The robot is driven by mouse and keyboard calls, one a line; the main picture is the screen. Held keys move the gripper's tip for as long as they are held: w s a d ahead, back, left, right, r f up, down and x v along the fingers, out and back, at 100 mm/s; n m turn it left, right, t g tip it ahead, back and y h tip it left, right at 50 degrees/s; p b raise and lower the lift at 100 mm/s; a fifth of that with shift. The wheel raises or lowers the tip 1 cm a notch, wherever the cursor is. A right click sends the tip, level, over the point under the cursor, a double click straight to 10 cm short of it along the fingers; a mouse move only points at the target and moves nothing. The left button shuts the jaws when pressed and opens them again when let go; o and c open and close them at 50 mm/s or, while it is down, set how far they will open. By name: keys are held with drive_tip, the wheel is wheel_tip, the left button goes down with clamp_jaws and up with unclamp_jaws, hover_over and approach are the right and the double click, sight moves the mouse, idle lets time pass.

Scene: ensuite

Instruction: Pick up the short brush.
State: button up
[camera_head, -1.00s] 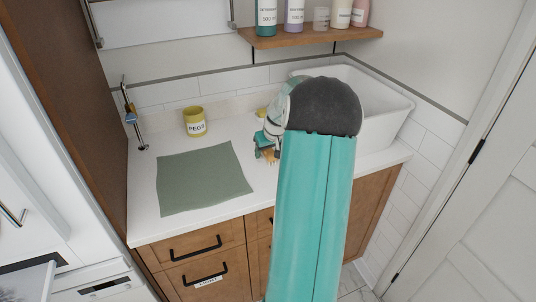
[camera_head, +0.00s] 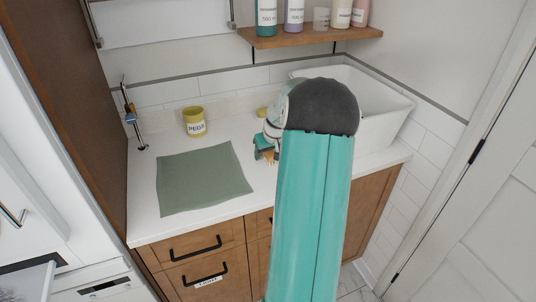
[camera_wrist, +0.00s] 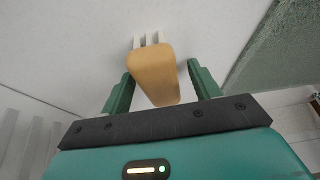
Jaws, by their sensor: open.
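The short brush (camera_wrist: 153,72) shows in the wrist view as a tan wooden block with pale bristles at its far end, above the white countertop. My gripper (camera_wrist: 160,82) is open, with one green finger on each side of the wooden part. A narrow gap shows on the right, while the left finger looks close to the wood; I cannot tell whether it touches. In the head view my gripper (camera_head: 264,152) is low over the counter, left of the sink, and my arm hides most of the brush.
A green mat (camera_head: 203,179) lies on the counter (camera_head: 150,165) left of my gripper. A yellow pegs pot (camera_head: 194,121) stands behind it. A white sink (camera_head: 385,125) is at the right, and a wooden shelf (camera_head: 320,38) with bottles hangs above.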

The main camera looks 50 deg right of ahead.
drive_tip(key=c, duration=1.1)
drive_tip(key=shift+r, duration=0.55)
wheel_tip(320, 180, up, 2)
drive_tip(key=shift+r, duration=0.25)
drive_tip(key=s+a+r, duration=0.1)
drive_tip(key=a+r, duration=0.2)
drive_tip(key=a, duration=0.1)
drive_tip(key=s+a+r, duration=0.1)
drive_tip(key=a+r, duration=0.2)
drive_tip(key=a, duration=0.2)
drive_tip(key=s+a+r, duration=0.1)
drive_tip(key=a+r, duration=0.3)
drive_tip(key=shift+s+a, duration=0.1)
drive_tip(key=shift+a, duration=0.25)
